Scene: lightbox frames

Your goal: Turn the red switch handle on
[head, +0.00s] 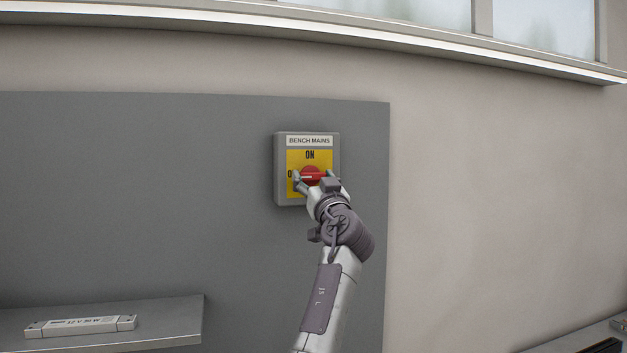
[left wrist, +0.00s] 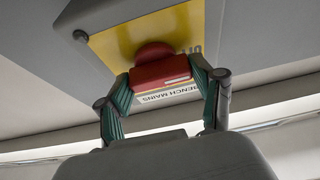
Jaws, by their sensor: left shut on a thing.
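The switch box (head: 278,170) is a grey case on a grey wall panel, with a white "BENCH MAINS" label and a yellow plate. "ON" is printed at the top of the plate. The red switch handle (head: 312,173) sits in its middle, its white mark lying sideways and pointing left at the "O". My left gripper (head: 317,181) has its fingers on either side of the handle. In the left wrist view the gripper (left wrist: 163,76) is shut on the red handle (left wrist: 158,73). Part of the plate's lower right is hidden behind my gripper. My right gripper is not in view.
A grey shelf (head: 180,317) at the lower left carries a white labelled bar-shaped unit (head: 80,325). A window sill (head: 400,48) runs above the panel. The wall to the right of the panel is bare, and a dark edge shows at the lower right corner.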

